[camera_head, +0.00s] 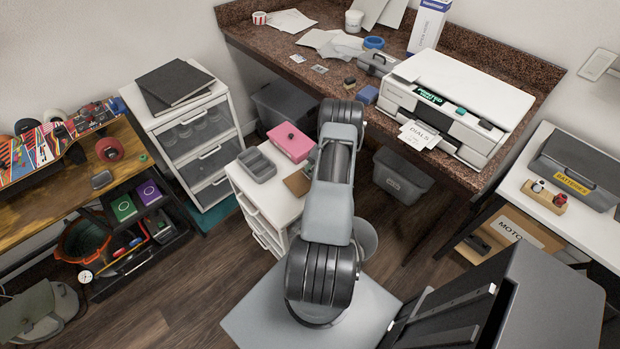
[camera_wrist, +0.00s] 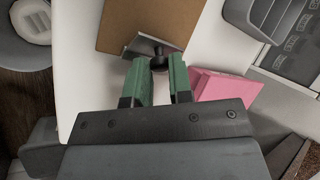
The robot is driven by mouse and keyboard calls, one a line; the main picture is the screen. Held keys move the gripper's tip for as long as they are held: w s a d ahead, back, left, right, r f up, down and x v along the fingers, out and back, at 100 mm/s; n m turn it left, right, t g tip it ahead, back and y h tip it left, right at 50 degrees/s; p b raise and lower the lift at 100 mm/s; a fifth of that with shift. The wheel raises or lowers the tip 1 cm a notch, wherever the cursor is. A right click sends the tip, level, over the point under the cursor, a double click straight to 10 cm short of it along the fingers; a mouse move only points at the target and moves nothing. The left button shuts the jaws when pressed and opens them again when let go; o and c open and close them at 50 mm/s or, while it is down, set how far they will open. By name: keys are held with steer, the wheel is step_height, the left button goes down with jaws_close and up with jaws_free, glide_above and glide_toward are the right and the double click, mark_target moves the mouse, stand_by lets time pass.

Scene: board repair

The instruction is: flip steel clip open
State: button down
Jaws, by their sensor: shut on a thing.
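A brown clipboard (camera_wrist: 125,22) lies on the white top of a drawer unit. The steel clip (camera_wrist: 138,45) sits at the board's near edge, its grey plate looking tilted up, with a dark rounded part (camera_wrist: 158,63) at its near side. My gripper (camera_wrist: 160,66) has green fingers, one on each side of that dark part, and is shut on it. The clipboard (camera_head: 298,183) also shows in the head view, partly covered by my arm. The clip and my fingertips are hidden there.
A pink box (camera_wrist: 218,86) stands close to the right finger. A grey divided tray (camera_wrist: 262,18) is at the upper right. In the head view, the white drawer unit (camera_head: 262,205) stands beside the brown desk (camera_head: 270,50) with a white printer (camera_head: 460,100).

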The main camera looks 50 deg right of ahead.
steer(key=d+f+y+b, duration=0.1)
steer(key=y+b, duration=0.1)
steer(key=b, duration=0.3)
steer(key=f+t+y+b, duration=0.1)
steer(key=y+b, duration=0.1)
steer(key=b, duration=0.3)
steer(key=shift+s+d+m, duration=0.15)
steer(key=shift+d+m, duration=0.2)
steer(key=shift+m, duration=0.05)
steer(key=y+b, duration=0.1)
steer(key=b, duration=0.1)
steer(key=t+y+b, duration=0.1)
steer(key=b, duration=0.2)
steer(key=shift+s+d+f+y+b, duration=0.1)
steer(key=shift+d+y+b, duration=0.2)
steer(key=shift+d+y, duration=0.1)
steer(key=shift+m+y+b, duration=0.3)
steer(key=shift+y+b, duration=0.2)
steer(key=shift+b, duration=0.35)
steer(key=c, duration=1)
jaws_free()
steer(key=shift+d, duration=0.1)
steer(key=shift+r, duration=0.2)
steer(key=shift+r, duration=0.1)
